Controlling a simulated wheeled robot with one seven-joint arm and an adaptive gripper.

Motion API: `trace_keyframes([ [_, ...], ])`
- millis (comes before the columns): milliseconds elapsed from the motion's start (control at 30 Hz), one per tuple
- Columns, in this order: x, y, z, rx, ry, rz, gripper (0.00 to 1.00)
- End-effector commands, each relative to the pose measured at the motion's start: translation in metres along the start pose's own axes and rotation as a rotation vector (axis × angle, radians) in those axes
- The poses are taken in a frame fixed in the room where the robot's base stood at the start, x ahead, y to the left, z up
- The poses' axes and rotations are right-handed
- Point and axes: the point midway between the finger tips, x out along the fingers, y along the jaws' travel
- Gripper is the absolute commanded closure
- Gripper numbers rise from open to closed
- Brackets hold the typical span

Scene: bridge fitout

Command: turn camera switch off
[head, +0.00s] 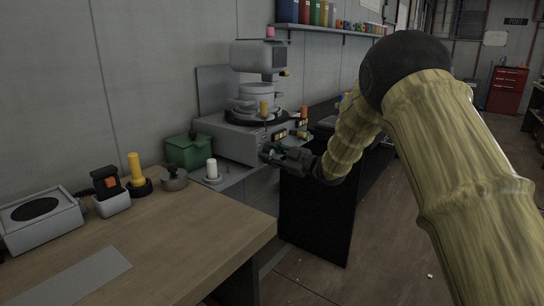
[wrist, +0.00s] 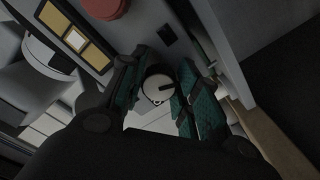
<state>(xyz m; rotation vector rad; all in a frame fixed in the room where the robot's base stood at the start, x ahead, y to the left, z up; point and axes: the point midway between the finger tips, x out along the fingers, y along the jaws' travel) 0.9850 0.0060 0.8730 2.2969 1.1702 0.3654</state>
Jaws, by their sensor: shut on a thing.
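A grey machine (head: 232,139) with a front control panel stands against the wall in the head view. My gripper (head: 268,153) is at the lower part of this front panel. In the wrist view a pale round knob (wrist: 158,86) with a dark pointer mark sits between the teal fingertips of my gripper (wrist: 160,88), which is closed around it. No label on the knob is legible, so I cannot tell its setting. In the head view the gripper hides the knob.
A panel with yellow squares (wrist: 75,39) and a red round part (wrist: 105,6) lie close by in the wrist view.

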Motion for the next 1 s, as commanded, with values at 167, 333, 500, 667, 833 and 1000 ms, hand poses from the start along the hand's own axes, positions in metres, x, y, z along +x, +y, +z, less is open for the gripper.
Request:
trace_keyframes([
  [167,0.0,-0.0006,0.0011,-0.145,0.0,-0.001,0.92],
  [333,0.0,-0.0003,0.0012,-0.256,-0.001,-0.001,0.92],
  [500,-0.0001,0.0003,0.0009,-0.332,-0.001,0.0,0.92],
  [667,-0.0004,0.0007,0.0008,-0.372,-0.001,0.0,0.92],
  [833,-0.0004,0.0009,0.0005,-0.39,-0.001,0.0,0.92],
  [1000,-0.0004,0.0009,0.0005,-0.392,-0.001,0.0,0.92],
])
